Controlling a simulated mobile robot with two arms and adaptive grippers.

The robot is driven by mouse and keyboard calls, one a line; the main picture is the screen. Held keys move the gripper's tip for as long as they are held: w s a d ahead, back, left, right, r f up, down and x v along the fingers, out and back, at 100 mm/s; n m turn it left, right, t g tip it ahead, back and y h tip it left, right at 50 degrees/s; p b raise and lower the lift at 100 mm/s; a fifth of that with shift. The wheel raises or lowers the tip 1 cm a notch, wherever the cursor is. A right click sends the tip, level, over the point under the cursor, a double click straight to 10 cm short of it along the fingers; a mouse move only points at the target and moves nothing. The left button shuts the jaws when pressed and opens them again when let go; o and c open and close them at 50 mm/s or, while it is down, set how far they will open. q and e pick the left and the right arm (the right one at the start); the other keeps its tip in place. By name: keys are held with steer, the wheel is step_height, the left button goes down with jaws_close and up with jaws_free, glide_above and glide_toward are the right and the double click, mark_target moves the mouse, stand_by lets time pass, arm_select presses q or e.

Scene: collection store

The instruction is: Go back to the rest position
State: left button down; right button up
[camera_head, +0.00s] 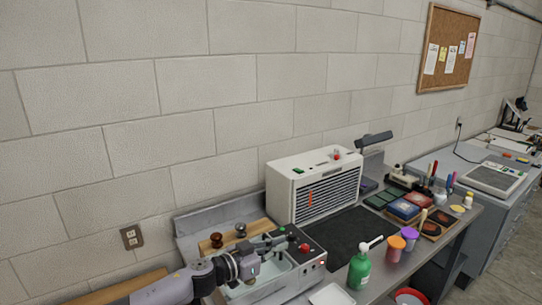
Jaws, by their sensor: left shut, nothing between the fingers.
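My left arm enters from the lower left, and its gripper (283,241) is shut and empty. It hangs over a pale open basin (262,290), in front of the white boxy unit with a louvred front (300,190). Small green and dark details near the fingertips are hard to tell apart. My right gripper is not in view.
A control box with a red button (304,247) stands close beside the gripper. A green bottle (359,268), an orange-lidded jar (395,247) and a purple-lidded jar (410,237) stand to the right. A dark mat (352,232) lies mostly clear. A block wall rises behind.

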arm_select(q)
steer(key=s+d+f+n+t+y, duration=0.2)
steer(key=s+d+n+t, duration=0.1)
steer(key=s, duration=0.2)
steer(key=s+a+f+n+g+y, duration=0.1)
steer(key=s+a+f+n+y, duration=0.25)
steer(key=s+a+f, duration=0.35)
steer(key=s+a+f+n+g+y, duration=0.1)
steer(key=s+a+f+n+y, duration=0.2)
steer(key=s+a+y, duration=0.4)
steer(key=s+a+f+g, duration=0.2)
steer(key=s+a+g, duration=0.1)
steer(key=s, duration=0.5)
steer(key=s+a+f+m+g, duration=0.15)
steer(key=s+a, duration=0.25)
steer(key=s, duration=0.4)
steer(key=s+a+f+g, duration=0.1)
steer(key=s+a+g, duration=0.2)
steer(key=s, duration=0.5)
step_height(320, 180, down, 34)
steer(key=s+g+b, duration=0.2)
steer(key=b, duration=0.5)
steer(key=s+a+f+b, duration=0.3)
steer(key=s+f+b, duration=0.1)
steer(key=s+f, duration=1.2)
step_height(320, 180, down, 4)
steer(key=shift+f+g+b, duration=0.15)
steer(key=shift+g+b, duration=0.15)
steer(key=shift+g, duration=0.05)
